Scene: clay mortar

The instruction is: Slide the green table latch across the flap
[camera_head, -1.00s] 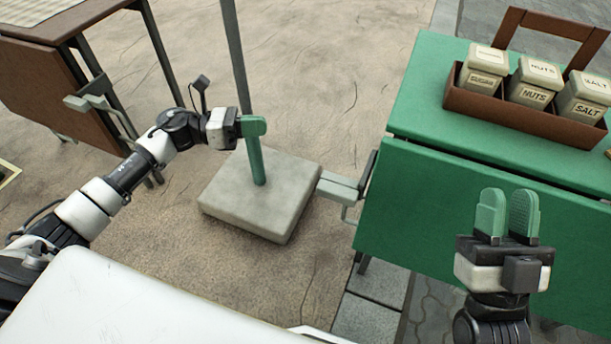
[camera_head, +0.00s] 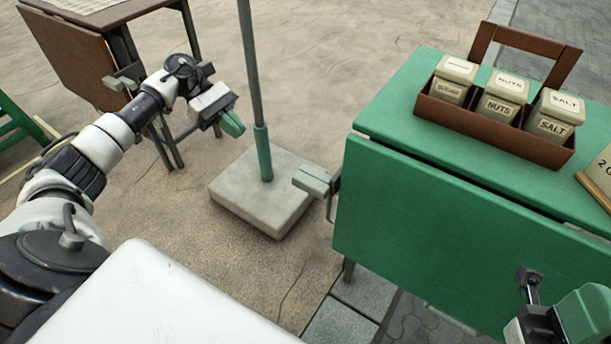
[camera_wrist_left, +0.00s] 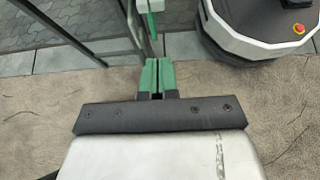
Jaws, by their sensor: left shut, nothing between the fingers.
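The green table (camera_head: 400,100) stands at the right, its green flap (camera_head: 430,225) hanging down along the near side. A grey latch bar (camera_head: 313,180) with a thin bent handle sticks out from the table's left end, beside the flap. My left gripper (camera_head: 232,124) is shut and empty, in the air left of the pole and well apart from the latch. Its green fingertips (camera_wrist_left: 157,76) are together in the left wrist view; I cannot make out the latch surely there. My right gripper (camera_head: 585,315) is partly cut off at the lower right, in front of the flap.
A pole (camera_head: 251,60) with a green sleeve rises from a pale square base (camera_head: 250,205) between my left gripper and the latch. A brown caddy (camera_head: 490,128) holds labelled tins on the tabletop. A brown table (camera_head: 80,60) stands at the back left.

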